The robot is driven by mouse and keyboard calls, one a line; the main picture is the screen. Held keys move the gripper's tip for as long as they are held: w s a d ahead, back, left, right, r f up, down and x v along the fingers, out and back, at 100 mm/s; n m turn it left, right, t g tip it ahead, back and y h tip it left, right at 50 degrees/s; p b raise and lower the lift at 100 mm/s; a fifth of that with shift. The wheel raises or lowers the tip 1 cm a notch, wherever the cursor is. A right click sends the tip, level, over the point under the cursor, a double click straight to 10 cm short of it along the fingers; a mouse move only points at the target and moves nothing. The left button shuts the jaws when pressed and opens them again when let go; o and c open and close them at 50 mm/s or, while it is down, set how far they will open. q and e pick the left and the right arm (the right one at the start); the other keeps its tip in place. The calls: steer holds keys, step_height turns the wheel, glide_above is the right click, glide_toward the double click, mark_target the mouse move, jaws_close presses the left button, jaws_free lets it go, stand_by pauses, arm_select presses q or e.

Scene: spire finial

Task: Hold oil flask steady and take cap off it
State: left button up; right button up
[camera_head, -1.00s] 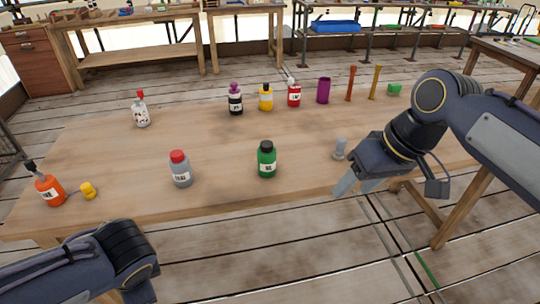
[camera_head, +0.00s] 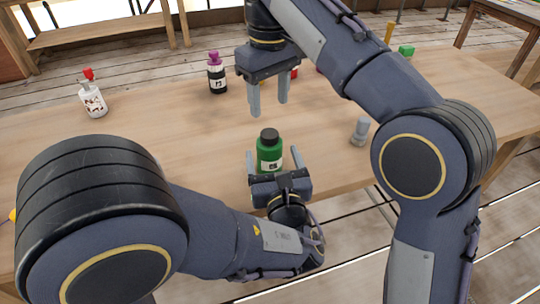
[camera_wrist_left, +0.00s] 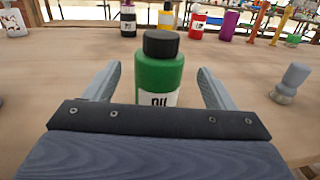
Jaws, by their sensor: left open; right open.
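The oil flask (camera_head: 270,155) is a green bottle with a white label, standing upright on the table. Its black cap (camera_head: 268,136) sits on top. My left gripper (camera_head: 275,165) is open, with its fingers on either side of the flask. In the left wrist view the flask (camera_wrist_left: 158,78) stands between the two fingers of my left gripper (camera_wrist_left: 155,88), with a gap on each side, and the black cap (camera_wrist_left: 161,43) shows too. My right gripper (camera_head: 269,108) is open and empty, pointing down above and behind the flask.
A grey peg-like object (camera_head: 359,132) stands right of the flask. A white bottle with a red top (camera_head: 92,95) and a purple-capped bottle (camera_head: 217,75) stand further back. My arms hide the left front of the table.

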arm_select(q)
steer(key=shift+w+a, duration=0.25)
steer(key=shift+w, duration=0.85)
steer(key=shift+w+a, duration=0.2)
steer(key=shift+w, duration=0.9)
